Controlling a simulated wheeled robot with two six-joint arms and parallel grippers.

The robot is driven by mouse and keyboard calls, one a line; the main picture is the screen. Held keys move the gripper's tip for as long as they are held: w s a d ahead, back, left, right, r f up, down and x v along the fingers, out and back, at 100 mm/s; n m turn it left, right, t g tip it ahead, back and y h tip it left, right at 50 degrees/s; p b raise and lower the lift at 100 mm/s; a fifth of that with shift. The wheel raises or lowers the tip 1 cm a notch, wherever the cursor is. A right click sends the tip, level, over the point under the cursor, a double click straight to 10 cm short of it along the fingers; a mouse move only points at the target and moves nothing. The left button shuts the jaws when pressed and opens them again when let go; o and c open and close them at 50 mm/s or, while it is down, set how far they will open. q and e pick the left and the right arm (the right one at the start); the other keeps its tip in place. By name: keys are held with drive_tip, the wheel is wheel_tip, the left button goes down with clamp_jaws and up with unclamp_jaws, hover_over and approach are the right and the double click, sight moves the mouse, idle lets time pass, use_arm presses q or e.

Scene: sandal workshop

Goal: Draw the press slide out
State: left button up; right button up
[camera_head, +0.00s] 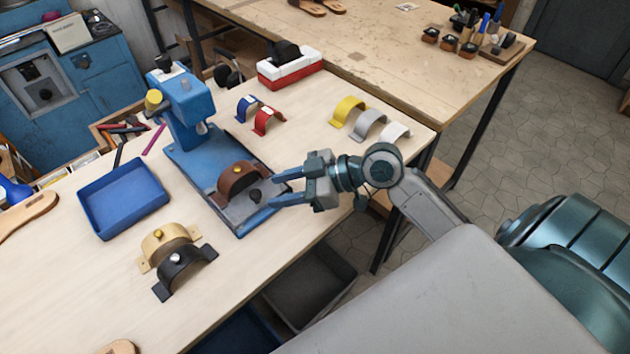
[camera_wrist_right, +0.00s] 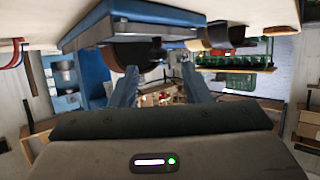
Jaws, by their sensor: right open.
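The blue press (camera_head: 188,105) stands on the workbench with its blue base extending toward my right arm. The grey press slide (camera_head: 241,213) lies in the front part of the base, with a brown strap (camera_head: 235,180) arched over it and a black knob (camera_head: 255,195) near its front end. My right gripper (camera_head: 273,188) is open, its two blue fingers pointing at the knob from the right. Whether they reach around the knob is unclear. In the right wrist view the fingers (camera_wrist_right: 160,88) are apart with nothing clearly between them. My left gripper is not in view.
A blue tray (camera_head: 123,232) sits left of the press. Tan (camera_head: 170,245) and black (camera_head: 184,268) straps lie in front of it. Blue and red straps (camera_head: 268,121), a red-and-white block (camera_head: 290,70) and yellow, grey and white straps (camera_head: 370,122) stand behind. A dark bin (camera_head: 310,290) is below the bench edge.

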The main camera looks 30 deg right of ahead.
drive_tip(key=shift+b+v, duration=0.4)
drive_tip(key=shift+v, duration=3)
drive_tip(key=shift+s, duration=0.1)
